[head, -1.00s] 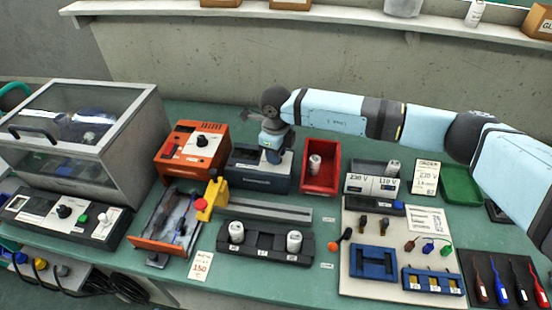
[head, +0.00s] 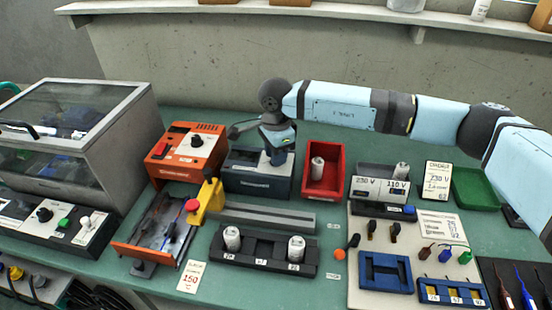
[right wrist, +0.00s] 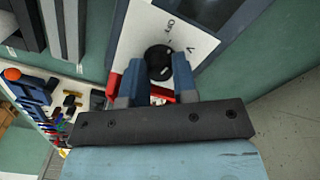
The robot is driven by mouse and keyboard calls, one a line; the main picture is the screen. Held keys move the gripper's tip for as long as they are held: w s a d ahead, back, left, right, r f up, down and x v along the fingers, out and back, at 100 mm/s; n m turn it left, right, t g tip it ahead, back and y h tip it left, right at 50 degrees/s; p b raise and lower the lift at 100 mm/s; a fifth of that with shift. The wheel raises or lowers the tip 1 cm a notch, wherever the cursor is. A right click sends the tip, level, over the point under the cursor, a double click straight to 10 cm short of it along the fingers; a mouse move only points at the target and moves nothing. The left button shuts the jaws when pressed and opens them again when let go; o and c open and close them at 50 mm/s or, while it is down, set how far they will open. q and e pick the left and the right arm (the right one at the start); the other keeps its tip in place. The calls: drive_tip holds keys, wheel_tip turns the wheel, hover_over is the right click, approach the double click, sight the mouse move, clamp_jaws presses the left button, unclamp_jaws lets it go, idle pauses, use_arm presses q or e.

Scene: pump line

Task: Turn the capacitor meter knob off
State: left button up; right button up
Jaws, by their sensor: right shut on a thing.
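The capacitor meter (head: 258,182) is a dark grey box on the green bench, left of the red bin. My right gripper (head: 275,158) points down onto its top in the head view, and the arm hides part of the panel. In the right wrist view the meter's white panel (right wrist: 143,36) shows a round black knob (right wrist: 158,58) with a pale mark. "OFF" and "V" are printed near it. The right gripper's two blue-grey fingers (right wrist: 159,76) are on either side of the knob, shut on it. I cannot tell for certain which label the knob points to. My left gripper is not in view.
An orange meter (head: 187,150) stands close to the left, and a red bin (head: 340,175) close to the right. A grey rail (head: 265,215) and a black holder (head: 262,250) with white capacitors lie in front. Bare concrete wall is behind.

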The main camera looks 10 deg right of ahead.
drive_tip(key=shift+n+b, duration=0.4)
drive_tip(key=shift+n, duration=0.4)
drive_tip(key=o, duration=0.9)
drive_tip(key=shift+r, duration=0.15)
wheel_tip(320, 180, up, 14)
drive_tip(key=shift+f+p, duration=0.2)
drive_tip(key=shift+p, duration=0.2)
